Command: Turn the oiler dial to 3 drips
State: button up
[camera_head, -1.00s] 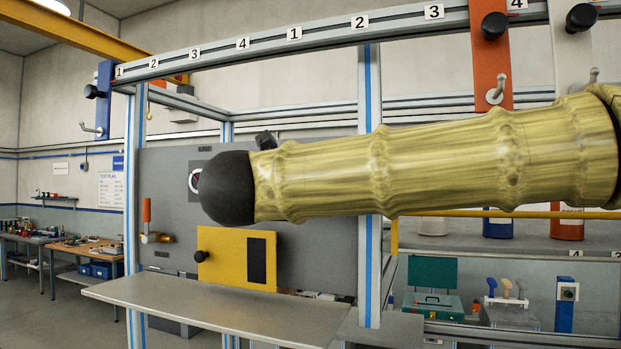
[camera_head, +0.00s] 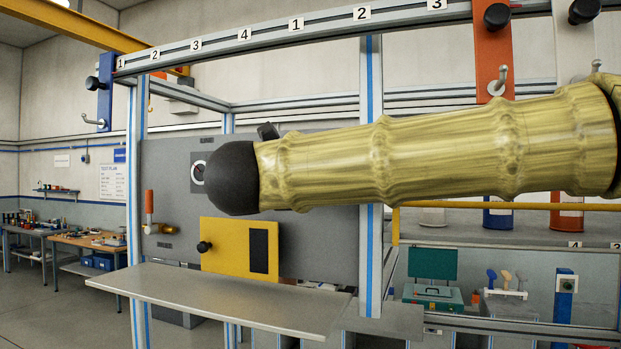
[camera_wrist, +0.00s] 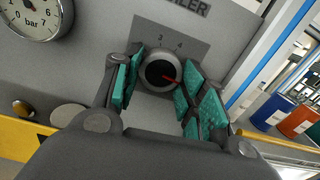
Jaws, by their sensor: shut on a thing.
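The oiler dial (camera_wrist: 151,83) is a round pale knob with a dark centre and a red pointer line, set on a grey panel in the wrist view. The red line lies on the right side of the dark centre. The digits 3 and 4 show on a darker grey plate (camera_wrist: 183,33) above it. My gripper (camera_wrist: 161,70) has its teal-padded fingers on the left and right of the dial and is shut on it. In the head view my arm covers the gripper and the dial.
A bar pressure gauge (camera_wrist: 36,12) is left of the dial. In the head view a yellow box with a black knob (camera_head: 238,247) sits on the panel above a grey shelf (camera_head: 215,295). A blue-striped post (camera_head: 370,270) stands beside the panel.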

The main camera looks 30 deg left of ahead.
jog(key=n+p, duration=0.1)
jog(key=n, duration=0.6)
jog(key=n+p, duration=0.1)
jog(key=n, duration=0.7)
jog(key=r+n+p, duration=0.1)
jog(key=n, duration=0.7)
jog(key=shift+w+d, duration=0.2)
dwell(0.5)
jog(key=o, duration=0.7)
jog(key=shift+c, duration=0.2)
jog(key=o, duration=0.3)
jog(key=shift+w+f, duration=0.1)
jog(key=shift+o, duration=0.3)
jog(key=shift+f+n, duration=0.1)
jog(key=shift+n, duration=0.2)
